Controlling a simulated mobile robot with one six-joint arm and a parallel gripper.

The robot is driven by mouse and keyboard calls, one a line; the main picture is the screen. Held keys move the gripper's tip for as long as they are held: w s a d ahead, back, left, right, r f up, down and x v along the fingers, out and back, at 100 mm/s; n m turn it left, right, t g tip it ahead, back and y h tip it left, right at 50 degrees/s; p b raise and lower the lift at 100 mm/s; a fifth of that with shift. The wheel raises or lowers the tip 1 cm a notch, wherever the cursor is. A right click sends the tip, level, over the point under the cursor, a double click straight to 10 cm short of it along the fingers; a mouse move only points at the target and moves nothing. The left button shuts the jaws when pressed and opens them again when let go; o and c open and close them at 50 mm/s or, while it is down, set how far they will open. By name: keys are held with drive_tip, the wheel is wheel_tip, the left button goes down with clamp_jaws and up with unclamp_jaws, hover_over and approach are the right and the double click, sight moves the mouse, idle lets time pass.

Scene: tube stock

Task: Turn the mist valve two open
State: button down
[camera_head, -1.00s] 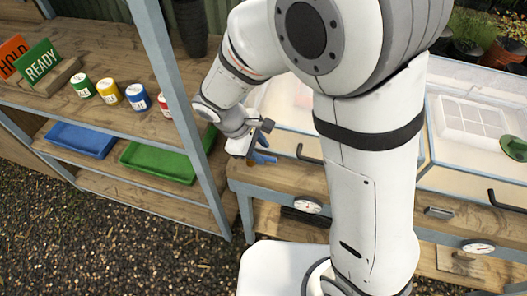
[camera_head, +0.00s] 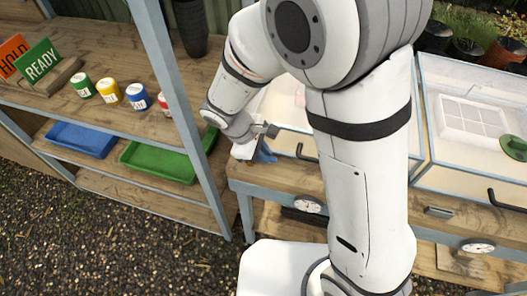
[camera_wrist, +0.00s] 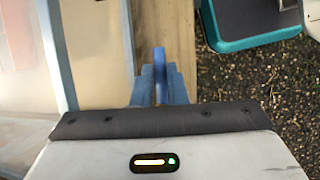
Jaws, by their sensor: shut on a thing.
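In the wrist view my gripper (camera_wrist: 160,85) is shut on a narrow bright blue piece, which looks like the lever of the mist valve (camera_wrist: 160,58). The lever stands upright between the two dull blue fingers, above the wooden bench edge. In the head view my gripper (camera_head: 266,155) is at the left front corner of the bench, beside the left clear-sided box. The valve body and its number cannot be made out, and the lever's angle to its pipe is hidden.
The bench (camera_head: 285,178) carries clear-lidded boxes (camera_head: 455,165) with black handles. Round gauges (camera_head: 307,204) sit on its front. A shelf post (camera_head: 177,100) stands close left of my gripper. Shelves hold paint-like tins (camera_head: 109,94), a blue tray (camera_head: 82,139) and a green tray (camera_head: 158,160).

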drive_tip(key=shift+m, duration=0.3)
drive_tip(key=m+g, duration=0.1)
drive_tip(key=m, duration=0.1)
drive_tip(key=s+a+m+g, duration=0.1)
drive_tip(key=m, duration=0.1)
drive_tip(key=shift+s, duration=0.2)
drive_tip(key=m, duration=0.1)
drive_tip(key=a+m+g, duration=0.1)
drive_tip(key=m, duration=0.1)
drive_tip(key=s+m+g, duration=0.1)
drive_tip(key=m, duration=0.1)
drive_tip(key=shift+a+y, duration=0.15)
drive_tip(key=shift+y, duration=0.15)
drive_tip(key=m, duration=0.2)
drive_tip(key=a+m+g+y, duration=0.1)
drive_tip(key=m, duration=0.1)
drive_tip(key=shift+s+a, duration=0.1)
drive_tip(key=shift+a, duration=0.1)
drive_tip(key=shift+a+m+g+y, duration=0.15)
drive_tip(key=shift+a+m+y, duration=0.15)
drive_tip(key=shift+m, duration=0.45)
drive_tip(key=shift+a+m+g+y, duration=0.2)
drive_tip(key=shift+m+y, duration=0.15)
drive_tip(key=shift+m, duration=0.35)
drive_tip(key=shift+a+m+g+y, duration=0.15)
drive_tip(key=shift+a+m+y, duration=0.15)
drive_tip(key=shift+m, duration=0.45)
drive_tip(key=c, duration=1.5)
unclamp_jaws()
drive_tip(key=shift+o, duration=0.2)
